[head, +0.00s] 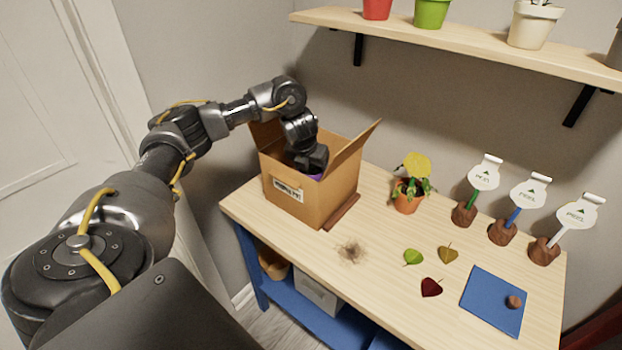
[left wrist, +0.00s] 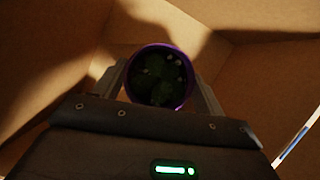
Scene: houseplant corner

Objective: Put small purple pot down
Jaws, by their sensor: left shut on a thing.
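The small purple pot (left wrist: 162,48) shows in the left wrist view, seen from above, with a purple rim and a dark green plant inside. My left gripper (left wrist: 160,85) is shut on it, with one finger on each side. In the head view only a bit of purple (head: 316,177) shows below the gripper, inside the open cardboard box (head: 305,208). Cardboard walls surround the pot in the wrist view. I cannot tell whether the pot touches the box floor. My right gripper is not in view.
The box stands at the left end of the wooden table (head: 390,235), flaps open. An orange pot (head: 407,202) with a plant stands to its right. Several leaves, a soil patch (head: 350,252), a blue mat (head: 493,301) and labelled stakes in brown bases (head: 503,232) occupy the table. A shelf (head: 460,45) hangs above.

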